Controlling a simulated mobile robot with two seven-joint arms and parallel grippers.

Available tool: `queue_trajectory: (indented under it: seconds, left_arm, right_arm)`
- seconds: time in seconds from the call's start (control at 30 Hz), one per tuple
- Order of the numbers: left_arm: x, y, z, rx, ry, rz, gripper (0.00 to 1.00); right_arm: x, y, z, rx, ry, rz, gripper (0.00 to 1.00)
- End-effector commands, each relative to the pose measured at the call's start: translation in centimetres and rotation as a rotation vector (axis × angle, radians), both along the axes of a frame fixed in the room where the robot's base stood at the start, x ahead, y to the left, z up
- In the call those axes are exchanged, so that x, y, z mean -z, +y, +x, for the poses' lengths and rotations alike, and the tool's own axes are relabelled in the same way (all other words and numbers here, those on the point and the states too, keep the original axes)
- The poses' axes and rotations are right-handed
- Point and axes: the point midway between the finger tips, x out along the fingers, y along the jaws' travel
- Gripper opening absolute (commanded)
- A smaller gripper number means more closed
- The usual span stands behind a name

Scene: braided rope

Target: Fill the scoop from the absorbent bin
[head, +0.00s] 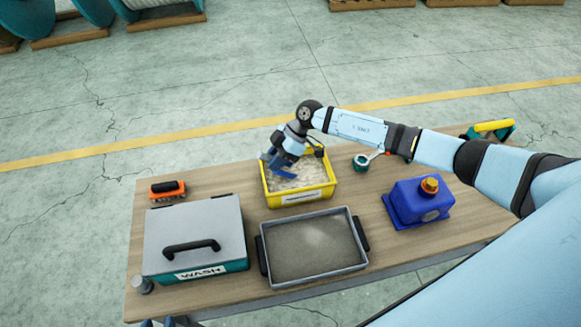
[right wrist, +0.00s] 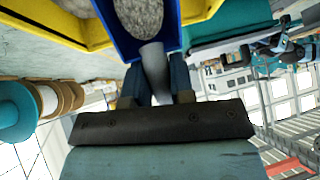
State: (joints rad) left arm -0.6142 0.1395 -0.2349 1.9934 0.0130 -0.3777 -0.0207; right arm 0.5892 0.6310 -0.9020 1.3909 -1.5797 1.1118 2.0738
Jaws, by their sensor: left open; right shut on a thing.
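The yellow absorbent bin (head: 331,189) stands at the middle back of the table, with pale grey granules inside. My right gripper (head: 287,149) is over the bin's left part, shut on the handle of the blue scoop (head: 273,163). In the right wrist view the scoop (right wrist: 122,42) has grey granules between its blue walls, and my right gripper's fingers (right wrist: 158,86) are closed about its grey handle. The bin (right wrist: 85,30) shows beside it there. Whether the scoop touches the bin is unclear. My left gripper (head: 166,322) is open, just showing at the bottom edge.
A grey tray (head: 265,270) with grit stands in front of the bin. A lidded WASH box (head: 170,233) is left, an orange brush (head: 168,190) behind it, a metal cylinder (head: 142,285) at its corner. A blue container (head: 415,203) and a round teal tool (head: 361,161) are right.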

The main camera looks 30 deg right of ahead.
Motion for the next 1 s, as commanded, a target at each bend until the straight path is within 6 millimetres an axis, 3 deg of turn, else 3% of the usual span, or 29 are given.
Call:
queue_trajectory:
  seconds: [0.27, 1.0]
  left_arm:
    - [0.0, 0.0, 0.0, 0.0, 0.0, 0.0, 0.43]
    - [0.0, 0.0, 0.0, 0.0, 0.0, 0.0, 0.43]
  right_arm:
    - [-0.3, 1.4, 0.4, -0.001, -0.002, 0.001, 0.0]
    - [0.3, 1.4, 0.4, 0.0, -0.002, 0.001, 0.0]
